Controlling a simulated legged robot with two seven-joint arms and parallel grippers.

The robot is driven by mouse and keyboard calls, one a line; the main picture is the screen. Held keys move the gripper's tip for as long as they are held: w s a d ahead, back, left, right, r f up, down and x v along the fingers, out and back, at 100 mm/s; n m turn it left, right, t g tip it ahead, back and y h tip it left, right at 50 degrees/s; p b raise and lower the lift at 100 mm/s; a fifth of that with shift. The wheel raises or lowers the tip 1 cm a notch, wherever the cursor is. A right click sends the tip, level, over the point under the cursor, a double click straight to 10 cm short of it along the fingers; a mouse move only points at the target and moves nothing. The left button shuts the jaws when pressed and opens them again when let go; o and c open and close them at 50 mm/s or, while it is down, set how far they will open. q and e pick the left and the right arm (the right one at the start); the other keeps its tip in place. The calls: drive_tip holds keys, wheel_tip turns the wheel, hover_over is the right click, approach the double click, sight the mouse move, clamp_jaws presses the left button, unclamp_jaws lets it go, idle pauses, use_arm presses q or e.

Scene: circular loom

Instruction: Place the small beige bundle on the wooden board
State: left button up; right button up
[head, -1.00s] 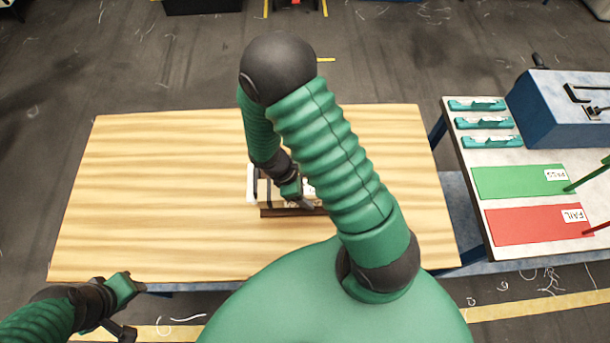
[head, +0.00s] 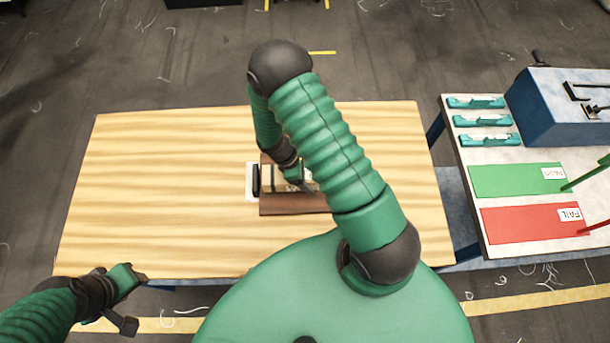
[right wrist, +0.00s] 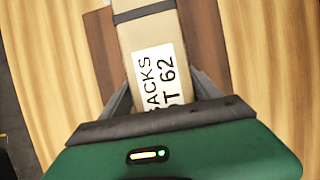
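The small beige bundle (head: 273,180) has a dark strap and a white printed label; it also shows in the right wrist view (right wrist: 150,38). My right gripper (head: 301,182) has one finger on each side of it, and in the right wrist view the fingers (right wrist: 162,86) are shut against its sides. The brown wooden board (head: 290,204) lies on the table under the bundle, partly hidden by it and my arm. I cannot tell whether the bundle touches the board. My left gripper (head: 133,288) is at the lower left, away from both; its opening is unclear.
The light wood table (head: 160,180) is mostly bare. A white flat patch (head: 251,184) lies left of the bundle. At the right, another table holds teal holders (head: 483,121), a green mat (head: 505,180), a red mat (head: 520,224) and a blue box (head: 560,110).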

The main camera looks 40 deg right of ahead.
drive_tip(key=shift+o, duration=1.2)
drive_tip(key=shift+s+d+f, duration=0.1)
drive_tip(key=shift+s+d, duration=0.05)
drive_tip(key=shift+d, duration=0.3)
drive_tip(key=shift+a, duration=0.4)
drive_tip(key=shift+w+a+r, duration=0.15)
drive_tip(key=shift+w+r, duration=0.05)
drive_tip(key=shift+r, duration=0.2)
drive_tip(key=b+v, duration=0.1)
drive_tip(key=v, duration=1)
drive_tip(key=shift+r+b, duration=0.3)
drive_tip(key=shift+b, duration=0.1)
drive_tip(key=s+a+r+m+t+y, duration=0.4)
drive_tip(key=s+a+r+m+t, duration=0.15)
drive_tip(key=a+r+m, duration=0.35)
use_arm(q)
drive_tip(key=s+b+x, duration=0.1)
drive_tip(key=b+x, duration=0.4)
drive_tip(key=x, duration=0.2)
drive_tip(key=shift+s+d+f+b, duration=0.25)
drive_tip(key=shift+s+f+b, duration=0.05)
drive_tip(key=shift+s+b, duration=0.1)
use_arm(e)
drive_tip(key=shift+m, duration=0.5)
drive_tip(key=x, duration=0.3)
drive_tip(key=d+x, duration=0.1)
drive_tip(key=x, duration=0.1)
drive_tip(key=shift+f, duration=0.4)
